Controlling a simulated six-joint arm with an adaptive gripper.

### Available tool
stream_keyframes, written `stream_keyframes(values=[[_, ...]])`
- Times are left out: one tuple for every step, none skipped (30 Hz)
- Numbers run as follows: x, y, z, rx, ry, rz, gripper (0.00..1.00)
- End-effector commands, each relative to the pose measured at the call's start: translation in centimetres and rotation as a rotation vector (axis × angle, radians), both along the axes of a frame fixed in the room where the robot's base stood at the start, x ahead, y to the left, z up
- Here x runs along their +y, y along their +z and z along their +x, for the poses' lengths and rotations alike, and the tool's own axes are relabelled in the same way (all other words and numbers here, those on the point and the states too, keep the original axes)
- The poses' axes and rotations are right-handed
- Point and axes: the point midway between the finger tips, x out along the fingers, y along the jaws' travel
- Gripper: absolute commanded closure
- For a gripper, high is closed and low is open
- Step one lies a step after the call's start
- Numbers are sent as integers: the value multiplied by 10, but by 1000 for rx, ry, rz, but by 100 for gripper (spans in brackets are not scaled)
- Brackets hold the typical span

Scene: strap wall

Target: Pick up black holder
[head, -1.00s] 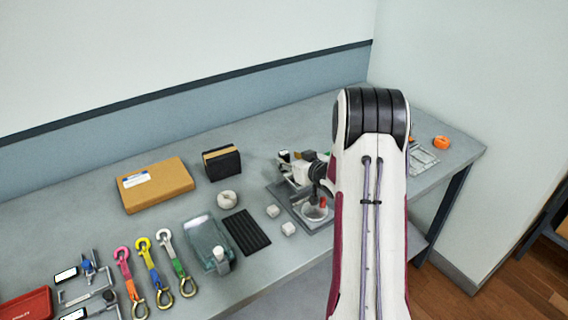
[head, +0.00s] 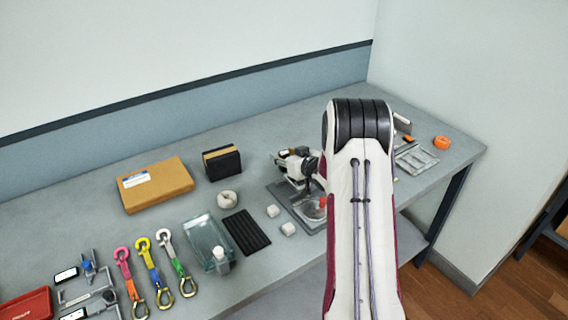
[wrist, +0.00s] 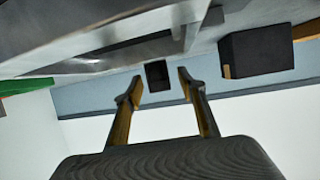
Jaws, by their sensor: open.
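My gripper (wrist: 160,78) is open, its two fingers pointing toward the back wall in the wrist view. A small black block-like piece (wrist: 157,76) shows between and beyond the fingertips, apparently untouched; it may be the black holder. A larger black box with a tan edge (wrist: 258,52) is to the right in the wrist view. In the head view that box (head: 222,163) stands upright at the back of the bench, left of my arm. My arm hides much of the bench around the gripper in the head view.
The grey bench (head: 85,205) also holds a cardboard box (head: 155,184), a white roll (head: 228,199), a clear tray (head: 203,236), a black ribbed mat (head: 246,231) and colored straps (head: 150,275). An orange ring (head: 441,142) lies at the right end.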

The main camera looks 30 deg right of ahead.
Motion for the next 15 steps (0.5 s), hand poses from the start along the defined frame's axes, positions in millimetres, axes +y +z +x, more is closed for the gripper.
stream_keyframes(values=[[0,-1,3,-1,0,-1,60],[0,-1,4,-2,0,-1,60],[0,-1,5,-1,0,0,60],[0,-2,6,-1,0,0,60],[0,-2,6,-1,0,0,60],[0,-2,6,-1,0,0,60],[0,-2,6,-1,0,0,60],[-1,-2,6,-1,0,0,60],[-1,-2,6,-1,0,0,60],[-1,-2,6,-1,0,0,60],[-1,-2,6,-1,0,0,60],[-1,-2,6,-1,0,0,60],[-1,-2,6,-1,0,0,60],[-1,-2,6,-1,0,0,60],[-1,-2,6,-1,0,0,60]])
